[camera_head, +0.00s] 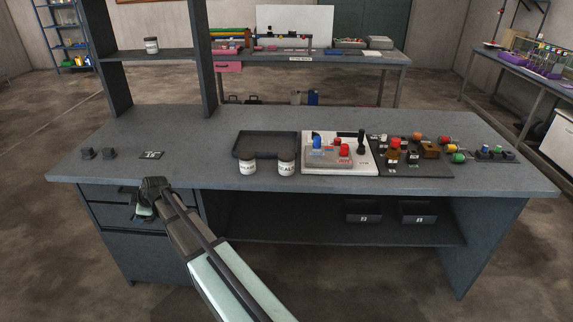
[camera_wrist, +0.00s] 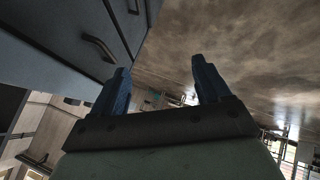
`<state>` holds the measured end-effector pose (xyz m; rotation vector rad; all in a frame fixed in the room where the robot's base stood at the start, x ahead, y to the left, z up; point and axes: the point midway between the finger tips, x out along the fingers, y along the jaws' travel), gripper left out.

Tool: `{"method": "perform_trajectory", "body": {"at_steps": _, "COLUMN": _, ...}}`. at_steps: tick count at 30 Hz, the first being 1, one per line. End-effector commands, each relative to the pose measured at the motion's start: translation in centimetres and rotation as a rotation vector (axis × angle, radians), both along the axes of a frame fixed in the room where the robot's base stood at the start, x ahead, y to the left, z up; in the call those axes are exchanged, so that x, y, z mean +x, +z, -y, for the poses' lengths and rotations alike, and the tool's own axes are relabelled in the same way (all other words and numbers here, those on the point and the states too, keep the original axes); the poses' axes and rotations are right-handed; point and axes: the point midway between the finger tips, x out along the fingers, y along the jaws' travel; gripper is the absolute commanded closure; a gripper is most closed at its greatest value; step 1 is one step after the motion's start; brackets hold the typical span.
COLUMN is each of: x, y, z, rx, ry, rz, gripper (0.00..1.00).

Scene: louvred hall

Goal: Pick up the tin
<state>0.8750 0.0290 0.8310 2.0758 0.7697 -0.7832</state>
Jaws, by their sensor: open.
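A small round tin-like container (camera_head: 152,46) with a pale label stands upright on the shelf at the upper left of the head view. Two white labelled containers, one at left (camera_head: 248,166) and one at right (camera_head: 286,166), stand at the front edge of a dark tray on the bench; I cannot tell which of these is the tin. My gripper (camera_head: 145,213) is in front of the bench's left drawers, below the top, away from all of them. In the wrist view my gripper (camera_wrist: 160,78) is open with nothing between its fingers; no tin shows there.
A white board with coloured parts (camera_head: 335,170) and several coloured buttons fill the right. A shelf upright (camera_head: 200,60) rises at back left. Drawers (camera_wrist: 60,45) are close to my gripper.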

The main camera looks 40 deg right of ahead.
Motion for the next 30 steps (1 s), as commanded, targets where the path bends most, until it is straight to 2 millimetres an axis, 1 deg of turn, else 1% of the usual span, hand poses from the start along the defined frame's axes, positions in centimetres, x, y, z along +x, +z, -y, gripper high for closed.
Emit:
{"method": "perform_trajectory", "body": {"at_steps": 1, "x": 1.3, "y": 2.2, "z": 0.8, "rx": -0.034, "ry": 0.023, "rz": 0.039, "gripper": 0.24}}
{"method": "perform_trajectory", "body": {"at_steps": 2, "x": 1.8, "y": 3.3, "z": 1.4, "rx": -0.061, "ry": 0.041, "rz": 0.058, "gripper": 0.24}}
{"method": "perform_trajectory", "body": {"at_steps": 3, "x": 2.4, "y": 4.6, "z": 2.3, "rx": -0.102, "ry": 0.065, "rz": 0.079, "gripper": 0.24}}
{"method": "perform_trajectory", "body": {"at_steps": 5, "x": 3.1, "y": 6.6, "z": 4.1, "rx": -0.178, "ry": 0.102, "rz": 0.106, "gripper": 0.24}}
{"method": "perform_trajectory", "body": {"at_steps": 6, "x": 3.5, "y": 7.9, "z": 5.6, "rx": -0.238, "ry": 0.131, "rz": 0.121, "gripper": 0.24}}
{"method": "perform_trajectory", "body": {"at_steps": 8, "x": 4.0, "y": 9.9, "z": 8.3, "rx": -0.337, "ry": 0.177, "rz": 0.133, "gripper": 0.24}}
{"method": "perform_trajectory", "body": {"at_steps": 9, "x": 4.2, "y": 11.2, "z": 10.2, "rx": -0.411, "ry": 0.209, "rz": 0.137, "gripper": 0.24}}
{"method": "perform_trajectory", "body": {"at_steps": 11, "x": 4.4, "y": 13.4, "z": 13.3, "rx": -0.528, "ry": 0.26, "rz": 0.137, "gripper": 0.24}}
{"method": "perform_trajectory", "body": {"at_steps": 12, "x": 4.4, "y": 14.9, "z": 15.5, "rx": -0.605, "ry": 0.296, "rz": 0.131, "gripper": 0.24}}
{"method": "perform_trajectory", "body": {"at_steps": 14, "x": 4.3, "y": 17.1, "z": 18.5, "rx": -0.718, "ry": 0.347, "rz": 0.117, "gripper": 0.24}}
{"method": "perform_trajectory", "body": {"at_steps": 15, "x": 4.1, "y": 18.6, "z": 20.6, "rx": -0.789, "ry": 0.379, "rz": 0.104, "gripper": 0.24}}
{"method": "perform_trajectory", "body": {"at_steps": 18, "x": 3.4, "y": 21.9, "z": 25.0, "rx": -0.943, "ry": 0.455, "rz": 0.062, "gripper": 0.24}}
{"method": "perform_trajectory", "body": {"at_steps": 20, "x": 2.8, "y": 23.7, "z": 27.5, "rx": -1.019, "ry": 0.494, "rz": 0.031, "gripper": 0.24}}
{"method": "perform_trajectory", "body": {"at_steps": 21, "x": 2.3, "y": 24.8, "z": 29.1, "rx": -1.064, "ry": 0.521, "rz": 0.006, "gripper": 0.24}}
{"method": "perform_trajectory", "body": {"at_steps": 23, "x": 1.2, "y": 26.3, "z": 31.6, "rx": -1.12, "ry": 0.556, "rz": -0.038, "gripper": 0.24}}
{"method": "perform_trajectory", "body": {"at_steps": 24, "x": 0.4, "y": 27.0, "z": 33.1, "rx": -1.143, "ry": 0.574, "rz": -0.07, "gripper": 0.24}}
{"method": "perform_trajectory", "body": {"at_steps": 26, "x": -1.0, "y": 27.4, "z": 35.1, "rx": -1.152, "ry": 0.598, "rz": -0.119, "gripper": 0.24}}
{"method": "perform_trajectory", "body": {"at_steps": 27, "x": -2.1, "y": 27.5, "z": 36.3, "rx": -1.146, "ry": 0.608, "rz": -0.152, "gripper": 0.24}}
{"method": "perform_trajectory", "body": {"at_steps": 29, "x": -3.8, "y": 27.3, "z": 38.0, "rx": -1.124, "ry": 0.618, "rz": -0.199, "gripper": 0.24}}
{"method": "perform_trajectory", "body": {"at_steps": 30, "x": -5.0, "y": 27.0, "z": 39.0, "rx": -1.097, "ry": 0.621, "rz": -0.232, "gripper": 0.24}}
